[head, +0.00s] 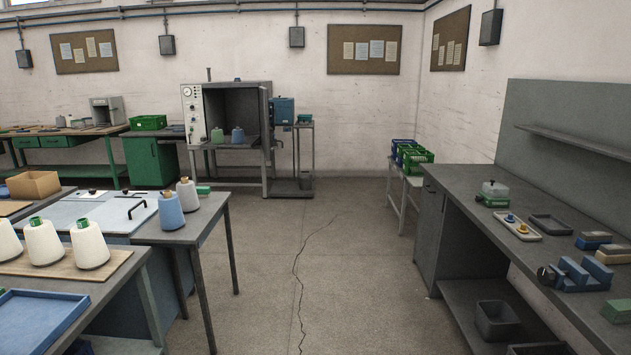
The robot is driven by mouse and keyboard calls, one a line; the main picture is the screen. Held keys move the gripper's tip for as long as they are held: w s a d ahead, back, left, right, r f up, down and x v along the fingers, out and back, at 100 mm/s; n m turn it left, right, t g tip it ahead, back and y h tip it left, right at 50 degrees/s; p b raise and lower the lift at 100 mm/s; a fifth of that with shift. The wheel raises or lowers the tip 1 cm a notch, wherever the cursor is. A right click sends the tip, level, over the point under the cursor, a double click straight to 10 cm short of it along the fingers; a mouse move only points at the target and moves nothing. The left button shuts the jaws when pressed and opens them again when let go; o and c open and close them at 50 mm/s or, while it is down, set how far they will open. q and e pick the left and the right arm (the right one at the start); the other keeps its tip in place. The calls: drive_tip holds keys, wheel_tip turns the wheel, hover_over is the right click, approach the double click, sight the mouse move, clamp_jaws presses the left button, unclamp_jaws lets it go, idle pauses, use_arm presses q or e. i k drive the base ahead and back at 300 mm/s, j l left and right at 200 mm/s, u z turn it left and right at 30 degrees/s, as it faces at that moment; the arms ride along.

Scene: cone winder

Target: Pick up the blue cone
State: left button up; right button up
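A light blue yarn cone (170,213) stands upright near the right end of the grey table (203,222) at the left. A grey cone (188,195) stands just behind it to the right. Neither of my grippers is in view.
Several white cones (88,246) stand on a wooden board (120,258) at the front left, near a blue tray (40,318). A long workbench (470,205) with tools runs along the right. The cracked concrete floor (330,290) between is clear.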

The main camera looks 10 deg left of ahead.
sight(238, 135)
drive_tip(key=i+j+u, duration=0.15)
drive_tip(key=i+j, duration=0.15)
drive_tip(key=i, duration=0.55)
drive_tip(key=i+j+u, duration=0.1)
drive_tip(key=i, duration=0.75)
drive_tip(key=i+j+u, duration=0.15)
drive_tip(key=i, duration=0.75)
drive_tip(key=i+u, duration=0.1)
drive_tip(key=i, duration=1.45)
drive_tip(key=i+l+u, duration=0.1)
drive_tip(key=i, duration=1.45)
drive_tip(key=i+j+u, duration=0.1)
drive_tip(key=i+u, duration=0.3)
drive_tip(key=i, duration=0.2)
drive_tip(key=i+l+u, duration=0.1)
drive_tip(key=i+u, duration=0.35)
drive_tip(key=i, duration=0.15)
drive_tip(key=i+l+u, duration=0.4)
drive_tip(key=i, duration=0.2)
drive_tip(key=i+j+u, duration=0.2)
drive_tip(key=i+u, duration=0.15)
drive_tip(key=i, duration=0.4)
drive_tip(key=i+u, duration=0.35)
drive_tip(key=i, duration=0.35)
drive_tip(key=i+z, duration=0.45)
drive_tip(key=i+j+z, duration=0.2)
drive_tip(key=i+z, duration=0.25)
drive_tip(key=i+j+z, duration=0.3)
drive_tip(key=z, duration=0.15)
drive_tip(key=i+j, duration=0.05)
